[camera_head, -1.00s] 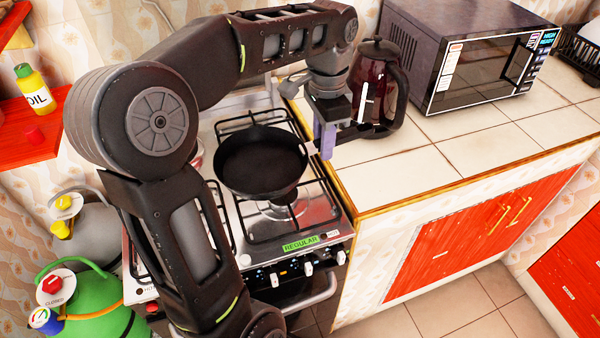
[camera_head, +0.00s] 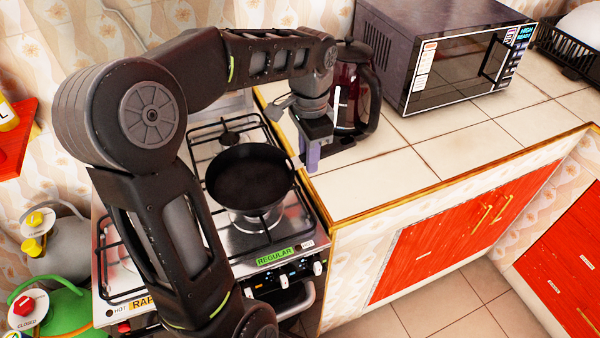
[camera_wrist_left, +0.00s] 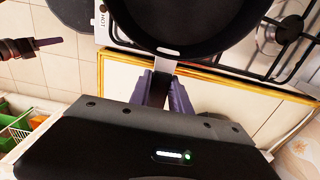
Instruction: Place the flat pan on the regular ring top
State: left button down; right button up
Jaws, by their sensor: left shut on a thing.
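The black flat pan (camera_head: 250,178) is above the regular ring (camera_head: 255,220) at the front right of the stove. The ring's front part shows below the pan; I cannot tell whether the pan touches the grate. The green REGULAR label (camera_head: 278,257) is on the stove's front edge. My left gripper (camera_head: 309,158) is to the right of the pan, shut on its handle. In the left wrist view, the gripper's purple fingers (camera_wrist_left: 165,78) are on the handle, and the pan (camera_wrist_left: 185,22) fills the top middle.
A dark kettle (camera_head: 352,90) stands on the tiled counter (camera_head: 400,185) just behind my left gripper. A microwave (camera_head: 455,55) is farther right. My left arm crosses above the stove's left side. The counter's front is clear.

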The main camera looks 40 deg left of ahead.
pick_arm(q)
jog(key=shift+f, duration=0.6)
jog(key=shift+f, duration=1.75)
jog(key=shift+f, duration=0.15)
jog(key=c, duration=1.2)
grip_release()
notch_tip(320, 180, up, 12)
jog(key=shift+r, duration=0.15)
